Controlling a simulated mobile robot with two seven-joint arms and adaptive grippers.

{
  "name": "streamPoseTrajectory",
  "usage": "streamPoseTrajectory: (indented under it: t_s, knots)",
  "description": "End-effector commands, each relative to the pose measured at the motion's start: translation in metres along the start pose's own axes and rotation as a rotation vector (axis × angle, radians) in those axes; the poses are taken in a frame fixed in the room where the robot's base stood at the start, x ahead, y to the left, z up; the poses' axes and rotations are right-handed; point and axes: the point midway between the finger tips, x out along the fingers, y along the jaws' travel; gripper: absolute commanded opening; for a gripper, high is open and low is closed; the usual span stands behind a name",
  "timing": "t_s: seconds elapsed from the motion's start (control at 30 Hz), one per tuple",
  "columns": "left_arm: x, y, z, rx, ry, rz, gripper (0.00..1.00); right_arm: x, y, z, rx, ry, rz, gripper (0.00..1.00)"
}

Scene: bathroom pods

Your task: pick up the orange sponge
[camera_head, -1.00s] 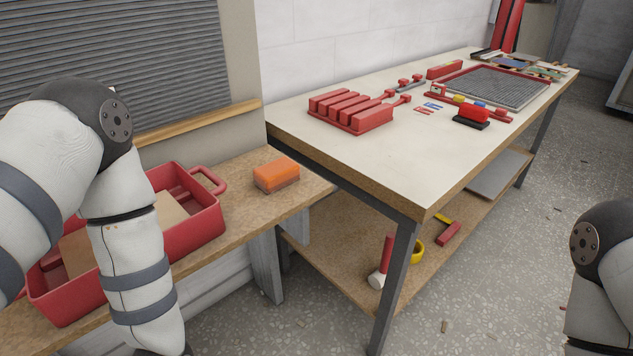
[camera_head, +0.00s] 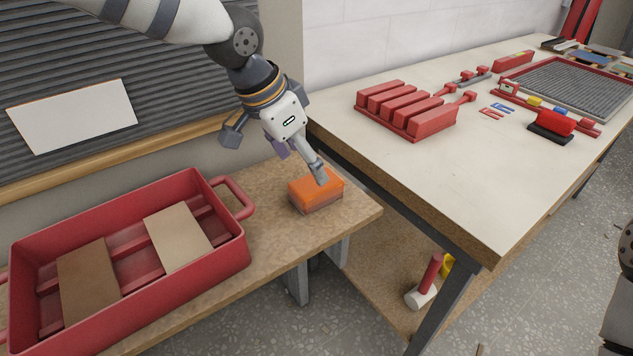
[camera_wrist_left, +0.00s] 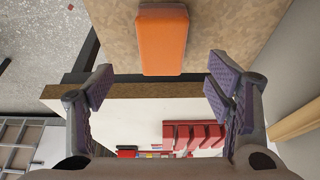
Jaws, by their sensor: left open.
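The orange sponge (camera_head: 312,196) lies on the wooden bench near its right end. It has an orange top and a duller, brownish lower layer. In the left wrist view the sponge (camera_wrist_left: 162,42) sits at the top middle, beyond the fingertips. My left gripper (camera_head: 277,156) is open and empty, above and to the left of the sponge in the head view. One finger overlaps the sponge's top edge there; I cannot tell whether it touches. In the left wrist view my left gripper (camera_wrist_left: 158,88) shows both purple-padded fingers wide apart. My right gripper is out of view.
A red tray (camera_head: 125,290) with two flat boards stands left of the sponge. A white-topped table (camera_head: 440,185) adjoins the bench on the right, with a red block rack (camera_head: 405,112) on it. A mallet (camera_head: 425,285) is on the lower shelf.

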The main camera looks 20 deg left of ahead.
Motion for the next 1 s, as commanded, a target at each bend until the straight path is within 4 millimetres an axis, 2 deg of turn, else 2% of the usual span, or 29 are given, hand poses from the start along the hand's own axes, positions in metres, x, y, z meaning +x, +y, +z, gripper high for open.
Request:
streamPoseTrajectory:
  t_s: [0.03, 0.17, 0.33, 0.43, 1.0]
  knots:
    - [0.016, 0.0, 0.003, -0.002, -0.009, 0.006, 0.73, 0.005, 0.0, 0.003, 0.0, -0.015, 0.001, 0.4]
    - [0.03, 0.0, 0.002, -0.002, -0.005, 0.004, 0.73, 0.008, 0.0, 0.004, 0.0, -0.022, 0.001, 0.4]
    - [0.064, -0.002, 0.002, -0.003, -0.007, 0.006, 0.73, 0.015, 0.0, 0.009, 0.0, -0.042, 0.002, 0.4]
    - [0.076, -0.002, 0.001, -0.001, -0.003, 0.004, 0.73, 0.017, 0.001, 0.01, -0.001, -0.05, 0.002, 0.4]
    - [0.079, -0.002, 0.0, 0.0, 0.002, -0.001, 0.73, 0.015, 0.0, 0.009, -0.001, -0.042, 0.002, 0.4]
